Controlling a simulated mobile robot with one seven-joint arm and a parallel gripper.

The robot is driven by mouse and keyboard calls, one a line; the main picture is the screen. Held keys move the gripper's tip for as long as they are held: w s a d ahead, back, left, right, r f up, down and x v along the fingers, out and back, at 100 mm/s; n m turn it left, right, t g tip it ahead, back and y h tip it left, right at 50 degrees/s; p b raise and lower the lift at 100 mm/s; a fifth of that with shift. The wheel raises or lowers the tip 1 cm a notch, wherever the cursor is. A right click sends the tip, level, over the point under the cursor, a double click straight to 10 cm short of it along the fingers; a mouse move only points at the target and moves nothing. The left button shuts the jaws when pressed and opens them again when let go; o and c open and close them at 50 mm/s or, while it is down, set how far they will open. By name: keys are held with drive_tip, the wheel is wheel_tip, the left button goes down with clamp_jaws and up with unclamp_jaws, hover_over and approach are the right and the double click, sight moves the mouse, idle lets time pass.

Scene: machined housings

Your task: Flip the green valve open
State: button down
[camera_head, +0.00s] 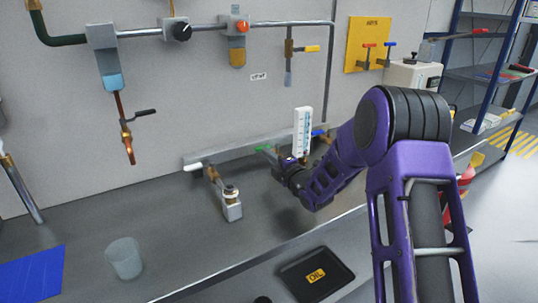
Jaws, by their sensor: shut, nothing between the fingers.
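The green valve handle (264,148) sits on a low grey manifold along the back of the bench, between a white handle (193,167) and a blue handle (319,132). It looks roughly level, and its valve body is mostly hidden behind my gripper. My gripper (279,161) is at the end of the purple arm, just below and right of the green handle. It is shut and holds nothing. Its fingertips are small and dark here, and I cannot tell whether they touch the handle.
A white gauge block (302,131) stands close behind my wrist. A brass fitting on a grey block (231,205) is to the left. A clear cup (124,258), a blue mat (32,275) and a black OIL tray (315,276) lie nearer. Pipes with valves hang above.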

sight(258, 148)
drive_tip(key=shift+w+a+m+t+h, duration=0.1)
drive_tip(key=shift+a+m+t+h, duration=0.45)
drive_tip(key=shift+h, duration=0.25)
drive_tip(key=shift+m+h, duration=0.25)
drive_tip(key=shift+h, duration=0.05)
drive_tip(key=shift+w+a, duration=0.35)
drive_tip(key=shift+a, duration=0.3)
drive_tip(key=m+h, duration=0.1)
drive_tip(key=h, duration=0.1)
drive_tip(key=w+a+m+t+h, duration=0.1)
drive_tip(key=h, duration=0.1)
drive_tip(key=shift+a+m+t, duration=0.1)
drive_tip(key=shift+m+t, duration=0.15)
drive_tip(key=shift+m, duration=0.15)
drive_tip(key=shift+w, duration=0.25)
drive_tip(key=shift+x, duration=1.45)
drive_tip(key=shift+w+a, duration=0.25)
drive_tip(key=shift+w, duration=0.35)
